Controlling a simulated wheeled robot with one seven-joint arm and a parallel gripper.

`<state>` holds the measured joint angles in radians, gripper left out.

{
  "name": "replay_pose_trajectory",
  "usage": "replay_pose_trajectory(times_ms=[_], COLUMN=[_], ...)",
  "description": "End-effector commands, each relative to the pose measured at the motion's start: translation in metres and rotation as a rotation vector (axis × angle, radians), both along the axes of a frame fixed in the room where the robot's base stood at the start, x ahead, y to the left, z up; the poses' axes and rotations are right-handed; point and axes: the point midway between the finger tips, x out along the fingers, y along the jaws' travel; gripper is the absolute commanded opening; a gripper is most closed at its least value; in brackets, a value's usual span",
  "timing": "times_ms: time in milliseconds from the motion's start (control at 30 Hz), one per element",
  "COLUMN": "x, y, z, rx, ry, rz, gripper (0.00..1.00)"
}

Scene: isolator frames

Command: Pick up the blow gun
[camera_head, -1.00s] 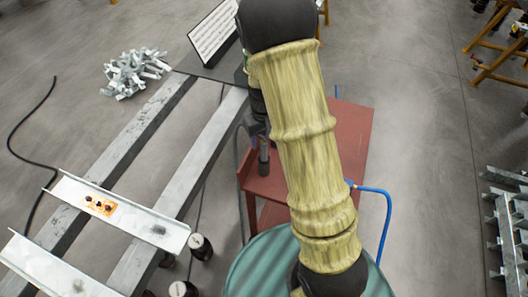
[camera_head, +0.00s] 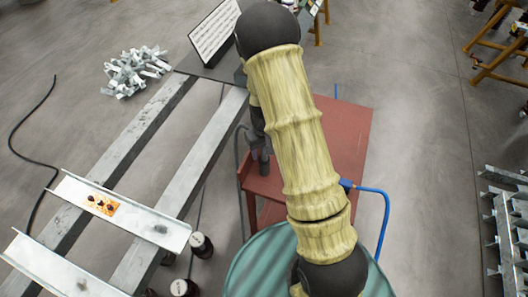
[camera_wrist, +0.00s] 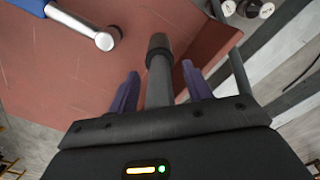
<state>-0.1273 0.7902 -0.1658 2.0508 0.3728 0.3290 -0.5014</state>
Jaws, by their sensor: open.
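A blue-handled tool with a rounded metal end (camera_wrist: 75,22), which looks like the blow gun, lies on the red table at the upper left of the wrist view. In the head view my arm hides most of it; a blue end (camera_head: 346,184) shows beside the arm. My gripper (camera_wrist: 159,72) is open above the table, its purple fingers apart. The tool is outside the fingers, ahead and to the left. A grey cylinder (camera_wrist: 158,68) shows between the fingers; I cannot tell whether they touch it. My gripper is partly hidden in the head view (camera_head: 256,154).
The red table (camera_head: 345,135) carries the tool. A blue hose (camera_head: 384,205) runs from its right edge. A green round surface (camera_head: 250,268) is in front. Metal rails (camera_head: 205,150) and a sign (camera_head: 214,32) stand left, with a pile of metal parts (camera_head: 133,70) beyond.

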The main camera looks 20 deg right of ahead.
Motion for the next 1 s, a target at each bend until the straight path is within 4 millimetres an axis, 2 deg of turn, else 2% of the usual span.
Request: replay_pose_trajectory(times_ms=[567, 800, 1000], x=[0.0001, 0.0001, 0.0002], y=[0.0000, 0.0000, 0.0000], z=[-0.0024, -0.0023, -0.0022], rx=[0.000, 0.000, 0.000], ry=[-0.001, -0.001, -0.001], rz=[0.000, 0.000, 0.000], gripper=[0.50, 0.03, 0.02])
